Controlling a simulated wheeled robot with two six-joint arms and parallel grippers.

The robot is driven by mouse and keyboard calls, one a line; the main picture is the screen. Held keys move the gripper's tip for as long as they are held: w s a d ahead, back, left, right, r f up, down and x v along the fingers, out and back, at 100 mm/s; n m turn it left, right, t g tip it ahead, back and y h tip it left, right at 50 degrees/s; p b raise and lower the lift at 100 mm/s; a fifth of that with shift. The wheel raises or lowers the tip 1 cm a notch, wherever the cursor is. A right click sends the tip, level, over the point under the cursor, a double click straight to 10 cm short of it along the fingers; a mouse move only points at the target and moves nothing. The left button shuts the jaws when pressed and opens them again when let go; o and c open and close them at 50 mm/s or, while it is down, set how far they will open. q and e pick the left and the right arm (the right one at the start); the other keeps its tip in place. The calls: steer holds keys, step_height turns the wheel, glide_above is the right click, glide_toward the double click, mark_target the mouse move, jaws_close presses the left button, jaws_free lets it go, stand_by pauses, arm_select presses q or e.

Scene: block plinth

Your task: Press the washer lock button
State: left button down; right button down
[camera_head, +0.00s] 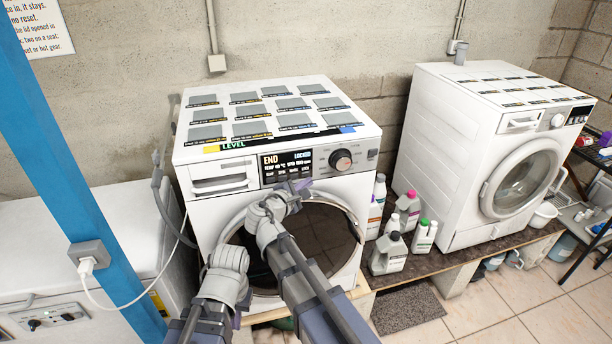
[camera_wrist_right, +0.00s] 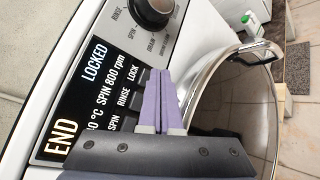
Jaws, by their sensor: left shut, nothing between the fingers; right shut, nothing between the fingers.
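The front-loading washer (camera_head: 340,190) stands in the middle of the head view. Its display (camera_head: 287,164) reads END and LOCKED; it also shows in the right wrist view (camera_wrist_right: 85,110). The lock button (camera_wrist_right: 141,76) is a dark key beside the LOCK label, partly covered by my fingers. My right gripper (camera_head: 298,188) is shut and empty, just below the display; its purple fingertips (camera_wrist_right: 157,71) overlap the button area. I cannot tell whether they touch it. My left gripper (camera_head: 204,272) is shut and empty, low before the washer's left side, its fingers mostly hidden.
The washer's knob (camera_head: 341,160) is right of the display. Several bottles (camera_head: 392,255) stand right of the washer. A second washer (camera_head: 490,155) is further right. A blue post (camera_head: 75,170) with a plugged cable stands at left. Tiled floor (camera_head: 480,310) is open at lower right.

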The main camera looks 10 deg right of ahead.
steer(key=shift+w, duration=0.1)
steer(key=shift+w, duration=0.35)
steer(key=shift+w, duration=0.4)
stand_by(0.7)
steer(key=shift+s, duration=0.85)
steer(key=s, duration=0.5)
stand_by(0.5)
stand_by(1.3)
